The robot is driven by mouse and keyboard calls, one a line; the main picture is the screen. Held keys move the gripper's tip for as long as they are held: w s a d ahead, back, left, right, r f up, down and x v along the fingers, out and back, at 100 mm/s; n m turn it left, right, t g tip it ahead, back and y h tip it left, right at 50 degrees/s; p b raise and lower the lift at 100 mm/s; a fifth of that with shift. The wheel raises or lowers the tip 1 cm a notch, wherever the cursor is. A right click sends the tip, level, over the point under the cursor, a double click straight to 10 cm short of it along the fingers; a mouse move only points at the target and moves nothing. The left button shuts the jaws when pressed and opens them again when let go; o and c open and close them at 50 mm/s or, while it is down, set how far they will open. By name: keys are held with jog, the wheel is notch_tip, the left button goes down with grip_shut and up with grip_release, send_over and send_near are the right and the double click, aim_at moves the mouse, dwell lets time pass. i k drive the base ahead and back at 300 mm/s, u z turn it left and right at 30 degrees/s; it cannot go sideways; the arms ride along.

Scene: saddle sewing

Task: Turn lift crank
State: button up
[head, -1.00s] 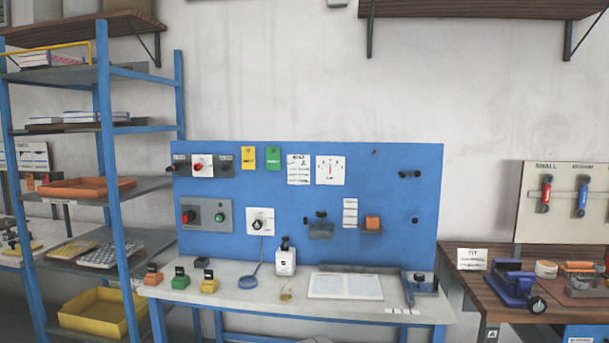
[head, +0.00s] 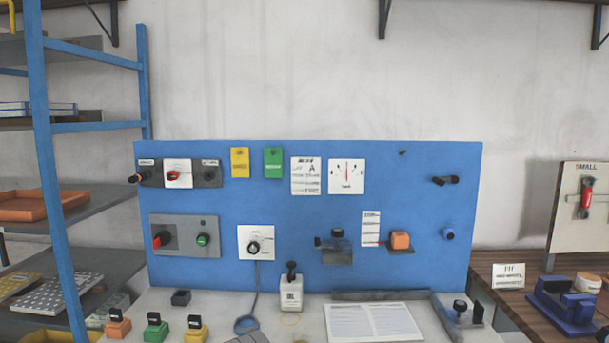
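No part in view is readably labelled as the lift crank, and I cannot tell which one it is. The blue panel (head: 300,205) carries several candidates. A black handle (head: 445,180) sticks out at its upper right, with a small blue knob (head: 449,233) below it. A dark bracket with a black knob (head: 336,243) is fixed lower right of centre. A grey box with a red handle (head: 160,239) and a green button (head: 202,240) is at the lower left. My gripper is not in view.
A blue-framed shelf (head: 48,180) stands left. A wooden bench (head: 505,305) with a blue device (head: 562,306) stands right.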

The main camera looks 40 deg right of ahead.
aim_at(440, 181)
jog(key=z, duration=0.5)
jog(key=i, duration=1)
jog(key=z, duration=0.85)
jog(key=k, duration=0.65)
jog(key=z, duration=0.15)
jog(key=i, duration=0.75)
jog(key=u, duration=0.1)
